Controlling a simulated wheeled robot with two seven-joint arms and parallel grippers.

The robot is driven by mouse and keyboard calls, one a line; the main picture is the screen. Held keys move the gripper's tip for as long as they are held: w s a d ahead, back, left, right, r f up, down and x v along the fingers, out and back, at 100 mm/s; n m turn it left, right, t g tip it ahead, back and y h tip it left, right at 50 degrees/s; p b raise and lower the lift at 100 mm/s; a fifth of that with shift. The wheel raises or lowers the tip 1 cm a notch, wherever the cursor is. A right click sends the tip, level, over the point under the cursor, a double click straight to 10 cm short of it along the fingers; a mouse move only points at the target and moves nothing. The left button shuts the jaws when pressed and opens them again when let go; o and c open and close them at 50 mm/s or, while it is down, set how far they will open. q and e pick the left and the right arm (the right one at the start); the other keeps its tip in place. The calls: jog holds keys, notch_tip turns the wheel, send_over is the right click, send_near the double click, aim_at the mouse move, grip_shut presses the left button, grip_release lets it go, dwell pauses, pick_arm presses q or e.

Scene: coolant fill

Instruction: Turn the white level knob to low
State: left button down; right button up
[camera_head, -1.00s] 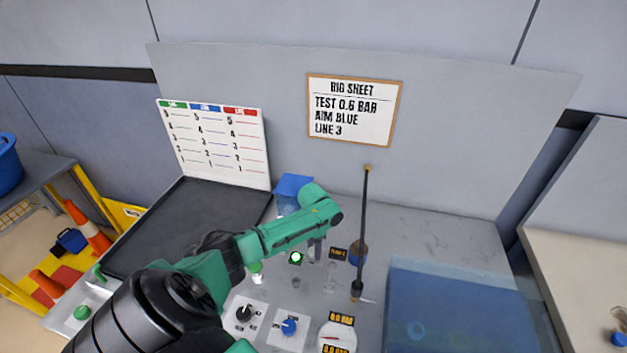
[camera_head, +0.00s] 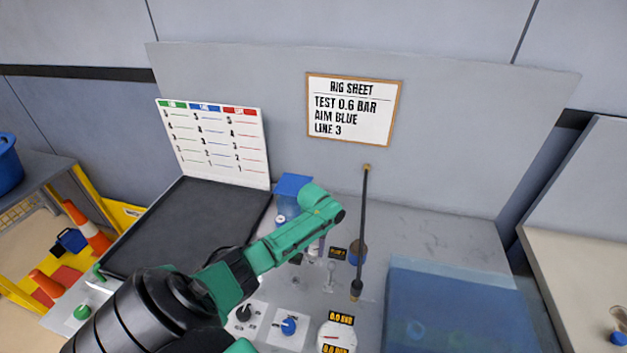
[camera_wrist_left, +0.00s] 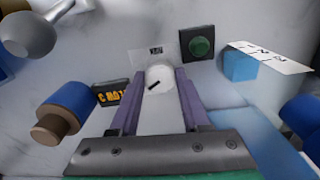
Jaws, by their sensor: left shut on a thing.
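The white level knob (camera_wrist_left: 159,78) shows in the left wrist view as a round white top with a black pointer mark. A small label plate (camera_wrist_left: 155,51) lies just beyond it, too small to read. My left gripper (camera_head: 315,247) reaches over the bench from the left in the head view, its fingertips mostly hidden by its own arm. In the left wrist view its two purple fingers stand on either side of the white knob and are shut on it. The knob cannot be made out in the head view. My right gripper is not in view.
A black selector (camera_head: 244,313), a blue knob (camera_head: 288,326) and a gauge (camera_head: 336,338) sit at the front. A thin black rod (camera_head: 363,225) stands to the right, beside a blue tank (camera_head: 450,300). A green button (camera_wrist_left: 201,47) is close beyond the knob.

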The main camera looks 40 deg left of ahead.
aim_at(314, 250)
pick_arm(q)
jog(key=shift+w+a+r, duration=0.1)
jog(key=shift+w+r, duration=0.1)
dwell(0.3)
jog(key=c, duration=0.7)
grip_release()
jog(key=o, duration=0.3)
jog(key=shift+f, duration=0.1)
jog(key=shift+s, duration=0.1)
notch_tip(314, 250, up, 15)
jog(key=shift+f+b, duration=0.2)
jog(key=shift+b, duration=1)
